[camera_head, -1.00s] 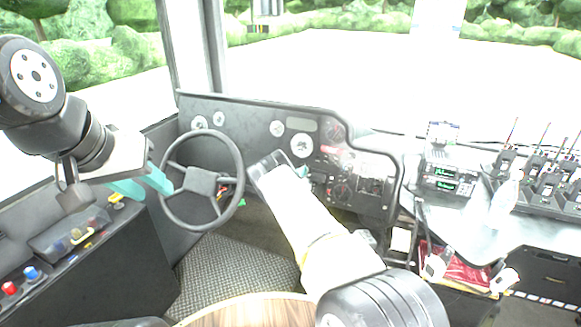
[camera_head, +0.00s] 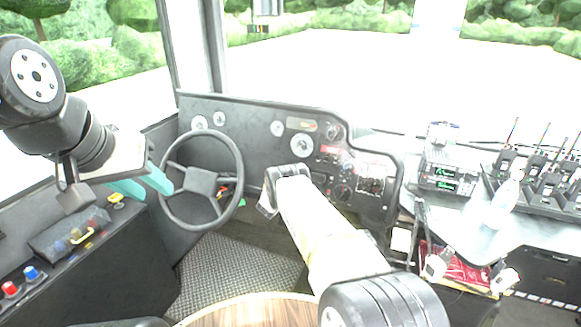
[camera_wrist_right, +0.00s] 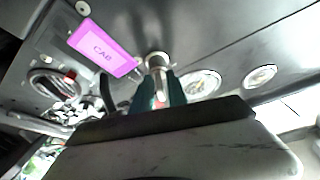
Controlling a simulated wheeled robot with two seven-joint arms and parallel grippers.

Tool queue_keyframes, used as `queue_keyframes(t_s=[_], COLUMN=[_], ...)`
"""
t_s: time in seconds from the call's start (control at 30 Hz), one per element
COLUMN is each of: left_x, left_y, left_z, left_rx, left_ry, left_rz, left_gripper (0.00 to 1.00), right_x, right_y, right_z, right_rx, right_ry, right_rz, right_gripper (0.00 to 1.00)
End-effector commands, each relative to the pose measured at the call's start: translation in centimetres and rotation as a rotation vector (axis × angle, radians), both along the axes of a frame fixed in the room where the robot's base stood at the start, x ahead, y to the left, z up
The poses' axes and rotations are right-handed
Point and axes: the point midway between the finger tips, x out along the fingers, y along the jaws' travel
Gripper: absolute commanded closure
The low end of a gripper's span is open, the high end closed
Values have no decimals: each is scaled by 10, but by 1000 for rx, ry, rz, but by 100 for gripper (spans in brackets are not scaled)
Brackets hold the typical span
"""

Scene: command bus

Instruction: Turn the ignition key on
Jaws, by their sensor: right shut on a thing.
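The ignition key shows as a small reddish piece (camera_wrist_right: 160,101) between the teal fingers of my right gripper (camera_wrist_right: 165,88) in the right wrist view. The fingers are shut on it, right at a silver round ignition switch (camera_wrist_right: 156,61) on the dark dashboard panel. The key is mostly hidden by the fingers. In the head view my right wrist (camera_head: 288,180) reaches to the dashboard and hides the key and switch. My left gripper (camera_head: 147,184) is open and empty, left of the steering wheel.
The steering wheel (camera_head: 237,178) stands left of my right arm. A pink "CAB" label (camera_wrist_right: 103,47) and round gauges (camera_wrist_right: 202,84) surround the switch. The left side console (camera_head: 70,235) has coloured buttons. Radios (camera_head: 440,178) stand on the right.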

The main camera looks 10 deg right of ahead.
Motion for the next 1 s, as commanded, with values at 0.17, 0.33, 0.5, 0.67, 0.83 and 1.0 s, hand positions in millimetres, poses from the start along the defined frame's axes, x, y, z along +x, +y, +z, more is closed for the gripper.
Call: queue_keyframes(t_s=[0.17, 0.33, 0.5, 0.67, 0.83, 1.0], left_x=[0, 0, 0, 0, 0, 0], left_y=[0, 0, 0, 0, 0, 0], left_z=[0, 0, 0, 0, 0, 0], left_rx=[0, 0, 0, 0, 0, 0], left_ry=[0, 0, 0, 0, 0, 0], left_rz=[0, 0, 0, 0, 0, 0], left_gripper=[64, 64, 64, 64, 64, 64], right_x=[0, 0, 0, 0, 0, 0], right_y=[1, 0, 0, 0, 0, 0], right_z=[-1, -1, -1, -1, -1, -1], right_rx=[97, 159, 194, 209, 211, 211], right_ry=[-63, -106, -130, -139, -141, -142], right_rz=[-41, -70, -86, -92, -93, -92], right_gripper=[100, 100, 100, 100, 100, 100])
